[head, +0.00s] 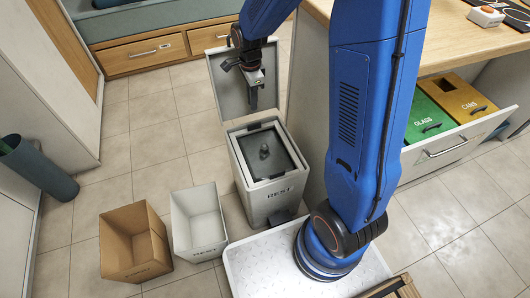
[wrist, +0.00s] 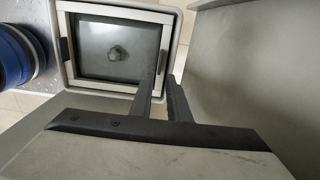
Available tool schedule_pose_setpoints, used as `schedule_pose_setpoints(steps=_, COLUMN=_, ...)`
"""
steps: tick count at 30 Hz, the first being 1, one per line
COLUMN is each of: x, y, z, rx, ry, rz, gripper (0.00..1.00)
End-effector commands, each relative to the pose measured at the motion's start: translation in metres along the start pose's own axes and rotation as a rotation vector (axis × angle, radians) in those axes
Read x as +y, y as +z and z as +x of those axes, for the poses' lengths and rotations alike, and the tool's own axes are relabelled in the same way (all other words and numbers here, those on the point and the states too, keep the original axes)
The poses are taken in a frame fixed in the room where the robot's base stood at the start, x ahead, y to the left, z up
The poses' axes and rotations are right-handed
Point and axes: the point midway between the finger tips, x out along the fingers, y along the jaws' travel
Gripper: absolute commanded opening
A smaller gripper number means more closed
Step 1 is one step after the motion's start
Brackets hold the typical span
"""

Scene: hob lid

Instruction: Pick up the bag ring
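The bag ring appears to be the pale square frame (head: 268,180) lying in the mouth of the open grey REST bin. It also shows in the wrist view (wrist: 110,14), with a dark tab on its left and right sides. A dark grey bag surface (wrist: 93,65) fills it, with a small rounded lump (head: 264,151) in the middle. My gripper (head: 254,104) hangs pointing down above the bin's back edge, in front of the raised lid. In the wrist view its two fingers (wrist: 168,68) have a narrow gap with nothing between them, apart from the frame.
The raised bin lid (head: 230,85) stands close behind my gripper. A brown carton (head: 133,242) and a white box (head: 199,222) stand left of the bin. A wooden counter (head: 450,35) and an open drawer with green (head: 425,117) and yellow (head: 458,97) lids are at right.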

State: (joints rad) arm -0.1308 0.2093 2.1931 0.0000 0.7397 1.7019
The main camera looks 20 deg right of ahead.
Motion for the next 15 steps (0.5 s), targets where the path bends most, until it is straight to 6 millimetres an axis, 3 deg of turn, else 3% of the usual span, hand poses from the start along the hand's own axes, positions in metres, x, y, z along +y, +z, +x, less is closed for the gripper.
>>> schedule_pose_setpoints(steps=9, x=0.000, y=0.000, z=0.056, rx=0.000, ry=0.003, rz=-0.001, gripper=0.16)
schedule_pose_setpoints(steps=15, x=0.000, y=0.000, z=0.072, rx=0.000, ry=0.001, rz=-0.001, gripper=0.16)
